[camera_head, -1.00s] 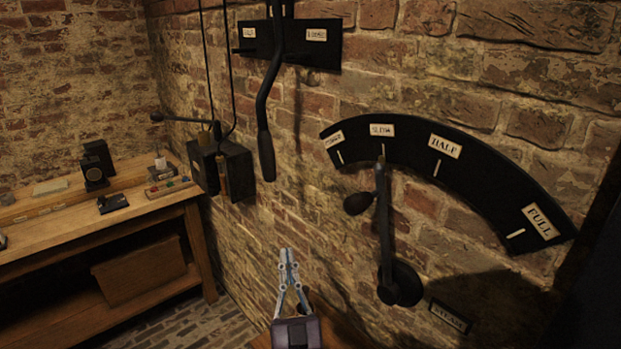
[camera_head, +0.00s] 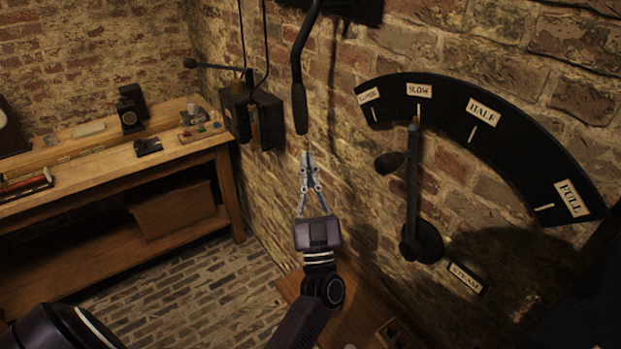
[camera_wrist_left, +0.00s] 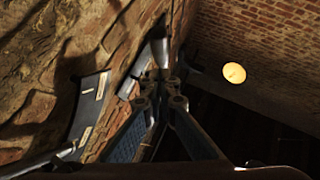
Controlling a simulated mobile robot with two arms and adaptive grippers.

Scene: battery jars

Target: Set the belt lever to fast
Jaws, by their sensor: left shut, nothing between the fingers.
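A long black lever (camera_head: 298,62) with a thick dark grip (camera_head: 299,108) hangs down along the brick wall, its top cut off by the frame. Part of the dark plate (camera_head: 355,8) behind it shows at the top edge; its labels are out of view. My left gripper (camera_head: 309,158) points up with its fingers shut and empty, just below the end of the grip. I cannot tell their gap in depth. The fingers also show in the left wrist view (camera_wrist_left: 160,75), near the wall. My right gripper is not in view.
Right of the lever, a black curved scale (camera_head: 450,105) marked SLOW, HALF and FULL carries a second lever (camera_head: 412,180), pointing near SLOW. A dark wall box (camera_head: 252,115) with cords is left. A wooden bench (camera_head: 110,165) holds small items. A lamp (camera_wrist_left: 234,73) glows overhead.

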